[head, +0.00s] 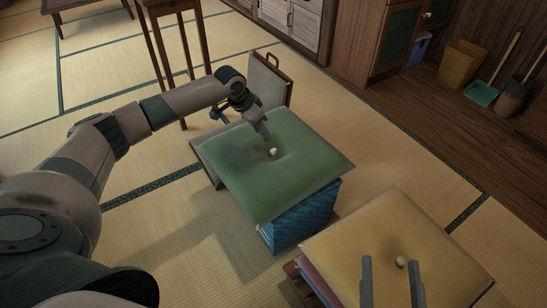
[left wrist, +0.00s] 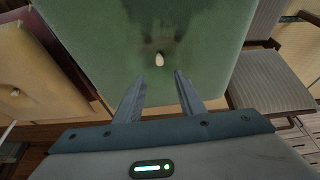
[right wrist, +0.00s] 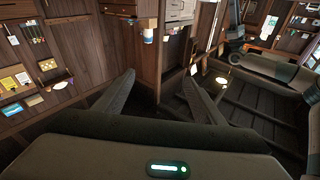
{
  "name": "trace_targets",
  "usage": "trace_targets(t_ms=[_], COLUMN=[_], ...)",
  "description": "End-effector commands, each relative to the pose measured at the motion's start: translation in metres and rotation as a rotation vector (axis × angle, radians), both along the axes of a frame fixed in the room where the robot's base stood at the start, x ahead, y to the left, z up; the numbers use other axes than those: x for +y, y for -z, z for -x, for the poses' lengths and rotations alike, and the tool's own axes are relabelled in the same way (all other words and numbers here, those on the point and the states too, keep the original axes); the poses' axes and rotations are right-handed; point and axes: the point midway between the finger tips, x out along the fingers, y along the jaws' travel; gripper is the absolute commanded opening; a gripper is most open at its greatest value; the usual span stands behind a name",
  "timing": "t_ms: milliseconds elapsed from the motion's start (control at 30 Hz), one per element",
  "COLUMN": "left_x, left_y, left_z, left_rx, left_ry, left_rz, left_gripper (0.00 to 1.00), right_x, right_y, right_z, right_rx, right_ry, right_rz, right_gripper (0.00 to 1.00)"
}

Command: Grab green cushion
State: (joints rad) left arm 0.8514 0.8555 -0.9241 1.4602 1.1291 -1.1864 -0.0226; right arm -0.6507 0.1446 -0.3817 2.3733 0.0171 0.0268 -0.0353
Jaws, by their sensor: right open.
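The green cushion (head: 300,165) lies flat on top of a blue patterned stack (head: 300,215), with a pale button at its dented middle. In the left wrist view the green cushion (left wrist: 105,35) fills the upper middle. My left gripper (head: 266,136) is over the cushion near the button. Its fingers (left wrist: 154,83) are apart with nothing between them; whether the tips touch the cloth I cannot tell. My right gripper (head: 391,282) is open and empty, in front of the yellow cushion (head: 370,235). The right wrist view shows its fingers (right wrist: 158,85) spread.
A low legless chair (head: 265,82) stands right behind the green cushion. The yellow cushion's stack is close at the right. A wooden stool (head: 168,8) stands at the back left. A bin (head: 459,64), dustpan (head: 482,93) and broom (head: 512,97) stand by the wall. Tatami at left is clear.

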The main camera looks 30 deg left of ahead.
Motion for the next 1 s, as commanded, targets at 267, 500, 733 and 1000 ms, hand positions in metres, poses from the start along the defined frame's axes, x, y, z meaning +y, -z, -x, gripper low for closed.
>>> trace_targets(t_ms=[267,500,733,1000], left_x=[-0.007,-0.01,-0.011,-0.011], left_y=[0.037,0.056,0.059,0.061], left_z=[-0.013,-0.02,-0.021,-0.022], left_rx=[0.001,0.0,0.0,0.0], left_ry=[-0.001,0.0,0.001,0.001], left_rz=[0.0,0.0,0.0,0.0], left_gripper=[0.36,0.36,0.36,0.36], right_x=[0.002,0.002,0.001,0.001], right_y=[-0.032,-0.053,-0.057,-0.058], right_z=[0.015,0.028,0.031,0.031], right_rx=[-0.184,-0.298,-0.321,-0.326], right_ry=[0.003,0.005,0.007,0.008], right_rz=[-0.065,-0.112,-0.12,-0.122], right_gripper=[0.64,0.64,0.64,0.64])
